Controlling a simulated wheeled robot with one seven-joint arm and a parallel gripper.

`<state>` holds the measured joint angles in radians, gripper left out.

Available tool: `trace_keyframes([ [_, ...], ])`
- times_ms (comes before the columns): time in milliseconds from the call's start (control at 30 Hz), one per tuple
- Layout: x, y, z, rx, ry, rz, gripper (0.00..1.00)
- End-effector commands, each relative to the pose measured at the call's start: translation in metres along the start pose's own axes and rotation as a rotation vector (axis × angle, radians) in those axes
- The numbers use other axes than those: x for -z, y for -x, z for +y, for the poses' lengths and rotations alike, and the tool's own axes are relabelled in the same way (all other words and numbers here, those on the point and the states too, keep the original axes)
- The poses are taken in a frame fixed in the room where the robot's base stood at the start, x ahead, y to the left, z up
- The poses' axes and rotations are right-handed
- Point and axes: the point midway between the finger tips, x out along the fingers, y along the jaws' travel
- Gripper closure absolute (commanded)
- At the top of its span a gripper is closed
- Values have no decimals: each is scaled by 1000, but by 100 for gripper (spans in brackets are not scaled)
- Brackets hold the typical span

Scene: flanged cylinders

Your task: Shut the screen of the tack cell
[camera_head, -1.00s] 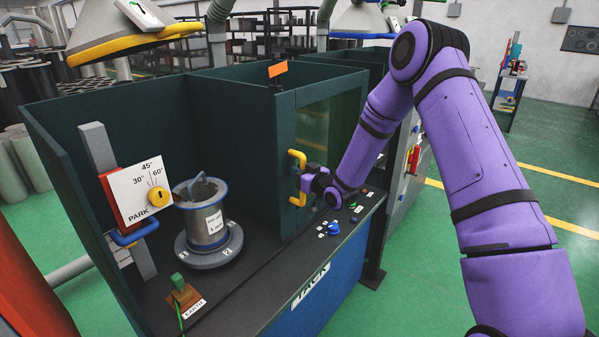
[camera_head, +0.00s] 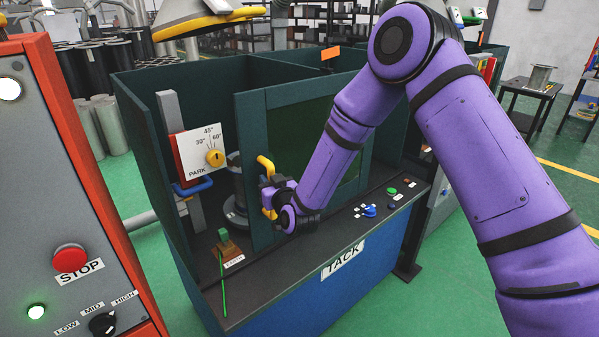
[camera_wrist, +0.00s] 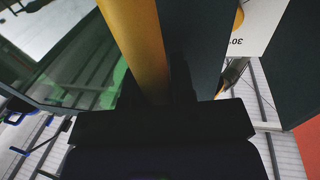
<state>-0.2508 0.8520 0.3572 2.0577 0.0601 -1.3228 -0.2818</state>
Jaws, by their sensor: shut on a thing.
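The tack cell (camera_head: 343,285) is a dark green booth on a blue base with a TACK label. Its screen (camera_head: 252,110) is a green-framed sliding panel with a tinted window, and it stands across the middle and right of the cell's front. The left part of the front is open. My gripper (camera_head: 270,197) is shut on the yellow handle (camera_head: 264,164) at the screen's left edge. The handle also fills the top of the wrist view (camera_wrist: 138,45). A flanged cylinder (camera_head: 237,190) inside is partly hidden behind the screen.
An angle dial board (camera_head: 203,153) stands inside at the left. An earth clamp block (camera_head: 226,244) with a green cable sits on the front ledge, left of my gripper. A control box (camera_head: 60,180) with a red stop button is at the far left. Knobs line the ledge at right.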

Motion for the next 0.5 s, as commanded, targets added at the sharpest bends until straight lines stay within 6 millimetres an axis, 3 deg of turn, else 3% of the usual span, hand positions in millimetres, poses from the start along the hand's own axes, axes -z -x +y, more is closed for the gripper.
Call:
trace_keyframes([
  [33,-1,5,-23,9,0,-3,100],
  [200,-1,16,-80,9,0,-3,100],
  [500,-1,31,-156,6,0,-2,100],
])
